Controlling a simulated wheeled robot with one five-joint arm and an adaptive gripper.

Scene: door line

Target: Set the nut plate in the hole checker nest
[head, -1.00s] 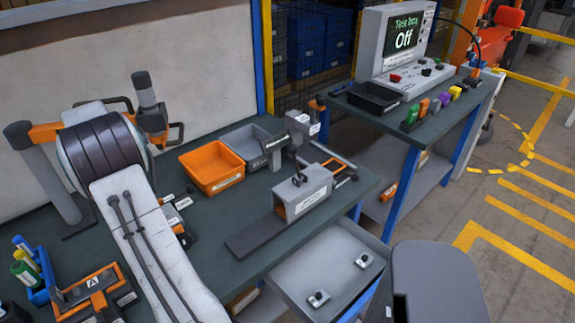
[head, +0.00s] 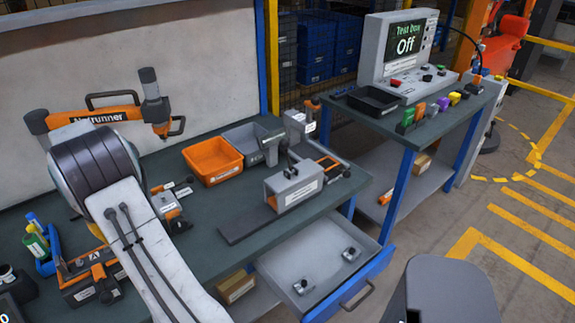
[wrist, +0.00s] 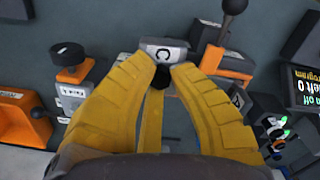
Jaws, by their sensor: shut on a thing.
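My gripper (wrist: 160,78) shows in the wrist view, with its yellow fingers closing on a small black knob (wrist: 161,77). Whether this knob belongs to the nut plate I cannot tell. In the head view my arm hides the gripper. I cannot make out the hole checker nest for certain. An orange and grey fixture labelled A (head: 95,275) stands at the left of the bench.
A grey and orange fixture with a black ball handle (wrist: 235,6) is right of my fingers. A black and orange knob (wrist: 72,62) stands left. An orange bin (head: 213,160) and a grey housing (head: 293,187) are on the bench (head: 215,200). A drawer (head: 325,268) stands open.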

